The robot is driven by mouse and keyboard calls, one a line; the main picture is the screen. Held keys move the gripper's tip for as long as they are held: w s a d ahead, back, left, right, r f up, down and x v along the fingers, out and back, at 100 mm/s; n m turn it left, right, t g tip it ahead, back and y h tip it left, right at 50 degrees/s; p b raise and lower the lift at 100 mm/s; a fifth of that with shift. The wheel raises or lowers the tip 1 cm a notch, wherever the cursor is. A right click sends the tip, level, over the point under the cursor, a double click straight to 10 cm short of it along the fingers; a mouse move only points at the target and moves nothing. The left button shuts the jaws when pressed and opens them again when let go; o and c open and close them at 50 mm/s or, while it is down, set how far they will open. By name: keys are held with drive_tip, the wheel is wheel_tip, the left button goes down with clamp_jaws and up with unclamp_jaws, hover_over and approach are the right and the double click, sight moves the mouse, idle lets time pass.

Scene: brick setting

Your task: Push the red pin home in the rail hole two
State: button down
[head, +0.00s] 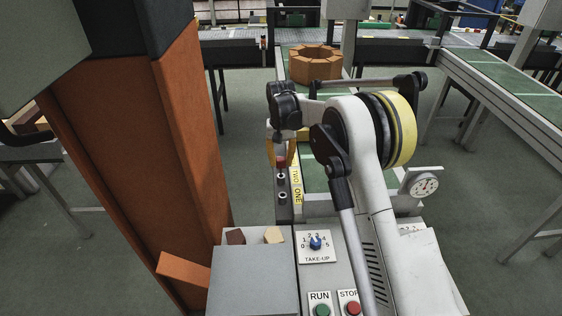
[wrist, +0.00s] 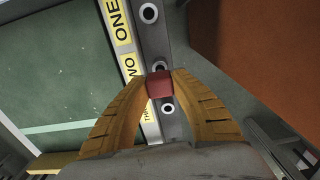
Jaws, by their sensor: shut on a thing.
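The red pin (wrist: 160,86) is held between the two orange-yellow fingertips of my gripper (wrist: 160,84) in the wrist view. It also shows in the head view (head: 281,160), under my gripper (head: 281,152). The dark rail (wrist: 151,38) carries ringed holes beside yellow labels. Hole one (wrist: 149,12) is clear. Hole two (wrist: 160,66), beside the label TWO (wrist: 129,69), shows just past the pin's edge and is partly covered. Another hole (wrist: 167,108) shows open between the fingers. I cannot tell whether the pin's tip is in a hole.
A green belt (wrist: 60,75) runs beside the rail. In the head view, a rust-coloured column (head: 165,140) stands left and a grey box (head: 252,280) in front. A take-up dial (head: 316,243) and run and stop buttons (head: 336,308) are nearby. A brick ring (head: 315,65) sits behind.

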sight(281, 173)
drive_tip(key=shift+f, duration=0.15)
drive_tip(key=shift+f+b, duration=1.25)
drive_tip(key=shift+f, duration=0.65)
drive_tip(key=c, duration=0.7)
unclamp_jaws()
drive_tip(key=shift+o, duration=0.2)
drive_tip(key=shift+r, duration=0.1)
drive_tip(key=shift+r+p, duration=1.7)
drive_tip(key=shift+r, duration=1.25)
